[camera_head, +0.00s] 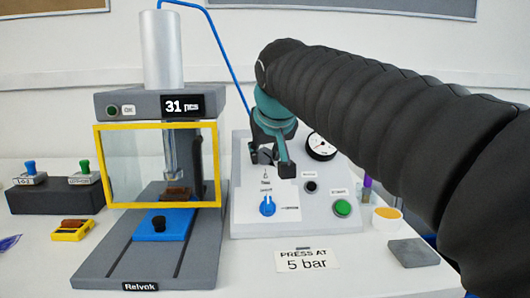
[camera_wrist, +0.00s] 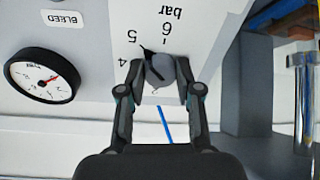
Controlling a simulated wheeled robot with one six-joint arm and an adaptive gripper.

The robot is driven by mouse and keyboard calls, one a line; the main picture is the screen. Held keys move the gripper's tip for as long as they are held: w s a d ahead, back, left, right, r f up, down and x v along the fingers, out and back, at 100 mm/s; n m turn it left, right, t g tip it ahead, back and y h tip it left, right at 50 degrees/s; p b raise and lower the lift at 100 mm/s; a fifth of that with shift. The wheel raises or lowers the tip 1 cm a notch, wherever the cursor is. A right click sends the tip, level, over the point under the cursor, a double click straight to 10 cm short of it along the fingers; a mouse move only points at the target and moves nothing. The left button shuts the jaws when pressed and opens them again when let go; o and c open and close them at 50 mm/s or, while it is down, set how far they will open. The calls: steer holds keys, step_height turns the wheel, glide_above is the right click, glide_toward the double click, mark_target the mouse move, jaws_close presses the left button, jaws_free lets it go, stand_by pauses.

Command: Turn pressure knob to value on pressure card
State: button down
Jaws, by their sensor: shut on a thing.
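The pressure card (camera_head: 335,266) lies on the table in front of the control panel and reads "PRESS AT 5 bar". The grey pressure knob (camera_wrist: 160,68) is between the fingertips of my gripper (camera_wrist: 160,85) in the wrist view. My gripper is shut on it from both sides. The knob's dark pointer is toward the 5 on the scale, where 4, 5 and 6 bar can be read, upside down. In the head view my gripper (camera_head: 272,165) is at the upper left of the panel and mostly hides the knob.
The panel (camera_head: 240,215) also carries a round gauge (camera_head: 321,147) with a red needle, a blue selector (camera_head: 267,206) and a green button (camera_head: 342,208). A press with a yellow-framed guard (camera_head: 98,165) stands left. A grey block (camera_head: 413,252) lies at the right.

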steer(key=shift+r, duration=0.15)
steer(key=c, duration=0.8)
jaws_free()
steer(key=v, duration=1.1)
steer(key=shift+s+r, duration=0.25)
steer(key=shift+s, duration=0.1)
